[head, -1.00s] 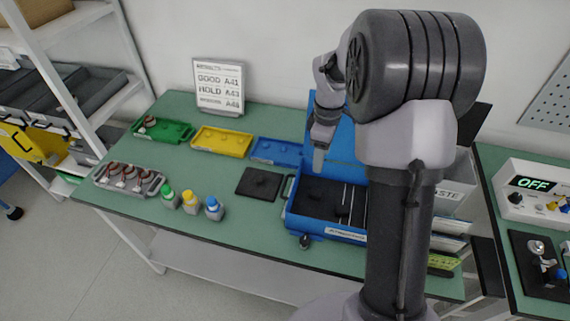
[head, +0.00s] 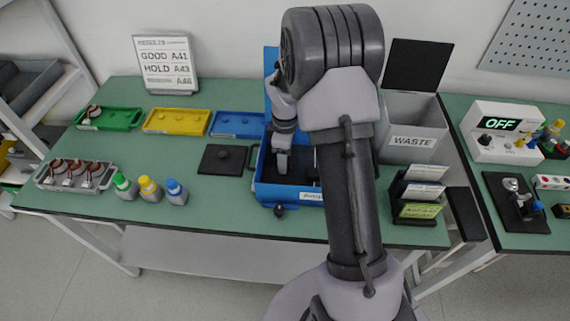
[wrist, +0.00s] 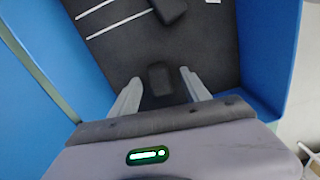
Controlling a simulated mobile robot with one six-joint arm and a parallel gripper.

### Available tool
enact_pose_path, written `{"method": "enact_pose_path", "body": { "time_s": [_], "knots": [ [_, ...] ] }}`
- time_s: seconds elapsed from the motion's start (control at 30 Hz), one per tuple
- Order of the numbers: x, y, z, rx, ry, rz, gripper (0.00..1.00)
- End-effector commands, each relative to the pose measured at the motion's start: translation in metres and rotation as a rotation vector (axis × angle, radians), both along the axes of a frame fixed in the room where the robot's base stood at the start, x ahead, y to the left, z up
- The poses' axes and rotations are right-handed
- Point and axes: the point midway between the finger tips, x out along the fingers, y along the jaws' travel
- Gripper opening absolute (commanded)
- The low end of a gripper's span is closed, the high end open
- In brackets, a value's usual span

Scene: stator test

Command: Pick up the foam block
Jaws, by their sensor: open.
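The open blue case (head: 262,191) stands on the green bench with a dark foam lining inside. In the wrist view, a small dark block (wrist: 160,79), which looks like the foam block, stands up from the dark lining (wrist: 208,40). My gripper (wrist: 160,88) is open, with one pale finger on either side of this block; I cannot tell whether they touch it. In the head view, my gripper (head: 282,166) points down into the case, and my arm hides the case's right part.
Another dark piece (wrist: 170,9) and two white rods lie in the case. The case walls stand close around my gripper.

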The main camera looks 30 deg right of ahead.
Motion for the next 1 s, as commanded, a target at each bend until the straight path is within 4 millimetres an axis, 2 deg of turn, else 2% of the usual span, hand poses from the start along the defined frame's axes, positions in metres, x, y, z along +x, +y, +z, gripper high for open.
{"method": "enact_pose_path", "body": {
  "time_s": [0.03, 0.3, 0.57, 0.67, 0.8, 0.9, 1.0],
  "knots": [
    [0.000, 0.000, 0.001, 0.000, 0.000, 0.000, 0.53],
    [0.000, 0.000, 0.001, 0.000, 0.000, 0.000, 0.00],
    [0.000, 0.000, 0.003, 0.000, 0.000, 0.000, 0.00],
    [0.001, 0.000, 0.023, -0.001, -0.003, 0.000, 0.00],
    [0.001, 0.000, 0.064, -0.001, -0.004, 0.000, 0.00],
    [0.000, 0.000, 0.086, -0.001, -0.003, 0.000, 0.00],
    [0.000, 0.000, 0.098, -0.001, -0.001, 0.000, 0.00]
  ]
}}
